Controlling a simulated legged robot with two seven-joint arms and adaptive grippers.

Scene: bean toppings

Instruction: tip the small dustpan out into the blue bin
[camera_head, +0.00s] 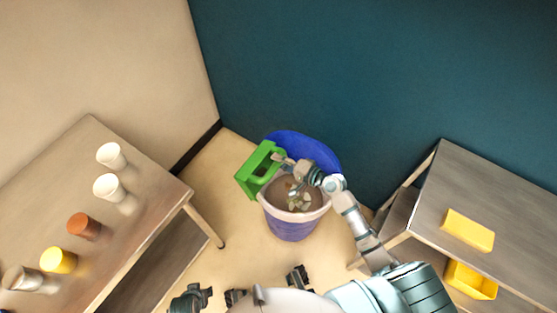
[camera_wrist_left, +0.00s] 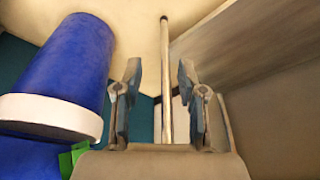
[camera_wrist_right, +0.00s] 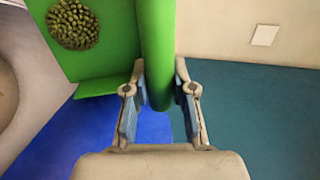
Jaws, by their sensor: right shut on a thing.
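The green dustpan (camera_head: 248,182) is at the left rim of the blue bin (camera_head: 292,226). My right gripper (camera_wrist_right: 160,90) is shut on its green handle (camera_wrist_right: 156,45). In the right wrist view a round pile of green beans (camera_wrist_right: 73,24) sits on the pan. The bin stands on the floor with its blue lid (camera_head: 318,152) open at the back. Its inside looks brown, partly hidden by my right arm. My left gripper (camera_wrist_left: 160,95) is open and empty; the left wrist view also shows the bin (camera_wrist_left: 80,60) upside down and a bit of the dustpan (camera_wrist_left: 68,160).
A wooden table (camera_head: 150,190) at left holds two white cups, a reddish-brown one and a yellow one, among others. The teal wall (camera_head: 380,70) rises behind the bin.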

